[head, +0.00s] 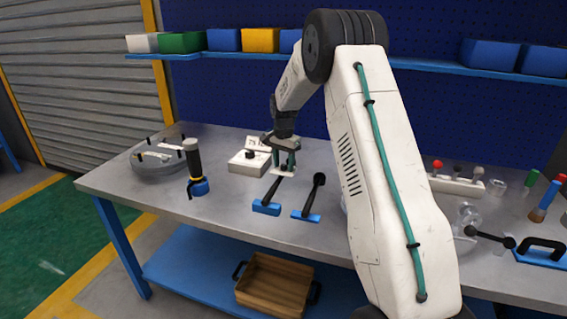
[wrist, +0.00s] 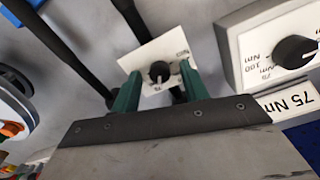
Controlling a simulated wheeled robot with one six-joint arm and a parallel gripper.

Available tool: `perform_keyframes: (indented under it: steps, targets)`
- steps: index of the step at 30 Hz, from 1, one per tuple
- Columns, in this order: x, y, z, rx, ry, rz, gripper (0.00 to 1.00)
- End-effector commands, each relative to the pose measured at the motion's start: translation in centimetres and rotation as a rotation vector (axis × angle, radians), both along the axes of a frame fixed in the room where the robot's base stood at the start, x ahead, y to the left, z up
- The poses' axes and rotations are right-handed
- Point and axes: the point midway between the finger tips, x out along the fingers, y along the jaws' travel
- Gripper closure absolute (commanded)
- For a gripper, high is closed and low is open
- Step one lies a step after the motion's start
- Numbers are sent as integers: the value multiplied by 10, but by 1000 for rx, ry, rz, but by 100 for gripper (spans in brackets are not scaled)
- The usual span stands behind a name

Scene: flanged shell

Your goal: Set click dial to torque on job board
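A white dial box (head: 249,161) with a black knob stands on the bench, left of my gripper in the head view. The wrist view shows the dial box (wrist: 265,48) at the upper right, with its black knob (wrist: 296,51) and torque marks in Nm. A white card reading 75 Nm (wrist: 290,98) lies beside it, partly cut off; the card (head: 258,143) is behind the box in the head view. My gripper (head: 285,163) points down, its green fingers apart. Between them in the wrist view is a small white plate (wrist: 140,61) with a black knob (wrist: 159,71); contact is unclear.
A white rack (head: 456,184) and glassware are on the right.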

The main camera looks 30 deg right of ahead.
Motion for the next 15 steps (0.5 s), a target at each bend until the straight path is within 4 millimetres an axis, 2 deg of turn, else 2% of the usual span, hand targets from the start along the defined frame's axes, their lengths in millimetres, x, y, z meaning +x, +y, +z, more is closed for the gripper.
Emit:
perform_keyframes:
  steps: [5, 15]
  targets:
    - [0, 0, 5, -1, -1, 0, 55]
    - [0, 0, 60, -1, -3, 0, 55]
